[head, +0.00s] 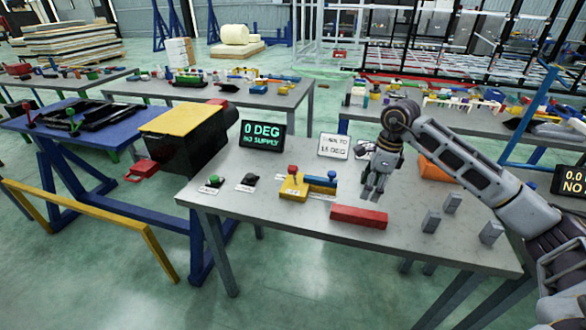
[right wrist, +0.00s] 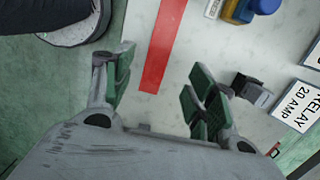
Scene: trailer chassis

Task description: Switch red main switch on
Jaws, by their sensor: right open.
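My right gripper (head: 373,193) is open and empty, pointing down above the grey table, behind the red bar. In the right wrist view its two green-padded fingers (right wrist: 160,78) are apart, with the red bar (right wrist: 165,45) between and beyond them. That red bar (head: 358,216) lies flat near the table's front edge. A green button (head: 214,181) and a black knob (head: 250,180) sit on labelled plates further left. I cannot tell which red part is the main switch. My left gripper is out of view.
A display reading "0 DEG NO SUPPLY" (head: 262,136) and a white sign (head: 333,146) stand at the table's back. Several grey blocks (head: 431,221) stand to the right. An orange bin (head: 438,170) is behind my right arm. A black box with a yellow top (head: 183,119) stands left.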

